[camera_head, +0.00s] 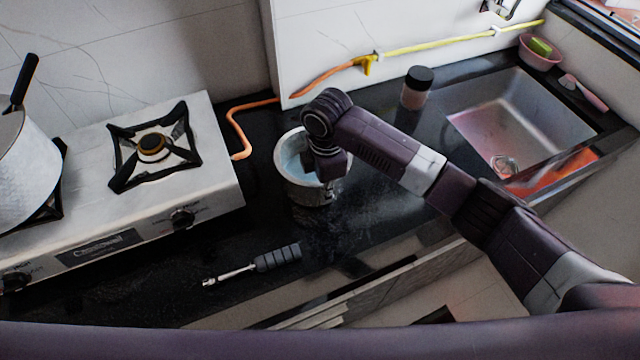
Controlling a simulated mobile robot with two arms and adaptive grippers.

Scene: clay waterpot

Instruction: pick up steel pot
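A steel pot (299,191), round and open-topped with a pale bluish inside, stands upright on the black counter right of the stove. My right arm comes in from the right, and its wrist bends down over the pot. My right gripper (330,184) is at the pot's right rim. The wrist hides most of the fingers and part of the rim, so I cannot tell whether they are open or shut on the wall. My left gripper is not in view.
A gas stove (205,175) with a big pale pot (25,175) is at left. A screwdriver-like tool (277,258) lies near the counter's front edge. A dark-lidded jar (416,92) and a sink (520,120) are at right. An orange hose (238,125) runs behind the steel pot.

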